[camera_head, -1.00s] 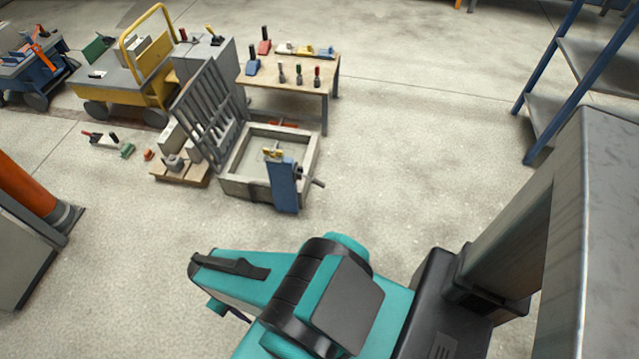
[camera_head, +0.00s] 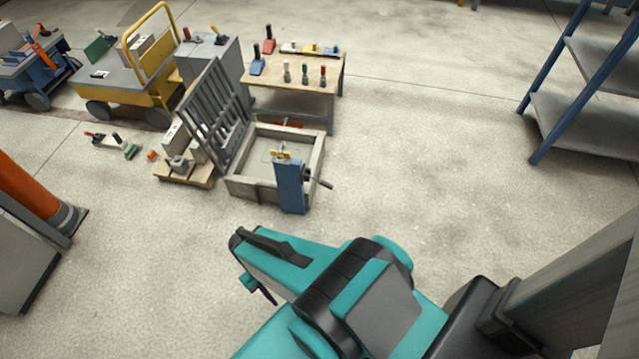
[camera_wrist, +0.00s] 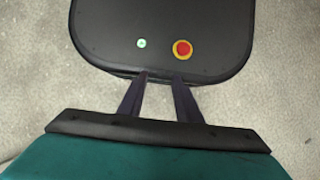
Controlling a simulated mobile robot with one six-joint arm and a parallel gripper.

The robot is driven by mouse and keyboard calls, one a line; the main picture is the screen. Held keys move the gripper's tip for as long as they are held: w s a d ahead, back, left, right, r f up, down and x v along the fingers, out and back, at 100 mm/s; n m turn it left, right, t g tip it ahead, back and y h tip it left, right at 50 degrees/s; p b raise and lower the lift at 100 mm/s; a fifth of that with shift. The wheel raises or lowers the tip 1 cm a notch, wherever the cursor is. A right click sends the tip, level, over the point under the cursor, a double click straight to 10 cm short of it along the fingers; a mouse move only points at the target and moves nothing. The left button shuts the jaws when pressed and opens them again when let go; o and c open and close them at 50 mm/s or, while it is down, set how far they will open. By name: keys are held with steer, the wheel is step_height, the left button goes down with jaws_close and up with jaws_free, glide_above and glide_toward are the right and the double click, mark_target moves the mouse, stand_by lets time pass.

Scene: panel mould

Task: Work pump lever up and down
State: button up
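A blue upright post (camera_head: 289,187) stands at the front of a grey mould frame (camera_head: 243,188). A dark lever-like handle (camera_head: 321,184) sticks out from its right side; I cannot tell for certain that it is the pump lever. A small yellow part (camera_head: 281,155) sits at the post's top. My gripper (camera_wrist: 160,78) shows in the wrist view with its two dark fingers apart and nothing between them. It is over my own dark base. In the head view my arm is in front of the frame, well apart from the post and handle.
A grey barred panel (camera_head: 217,115) leans up at the frame's left. A wooden table (camera_head: 285,75) with several tools stands behind. A pallet (camera_head: 187,178) and a yellow cart (camera_head: 150,88) are at left, a blue-post shelf (camera_head: 565,120) at right. Floor right of the frame is clear.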

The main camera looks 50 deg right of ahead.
steer(key=shift+o, duration=0.7)
steer(key=shift+d, duration=0.15)
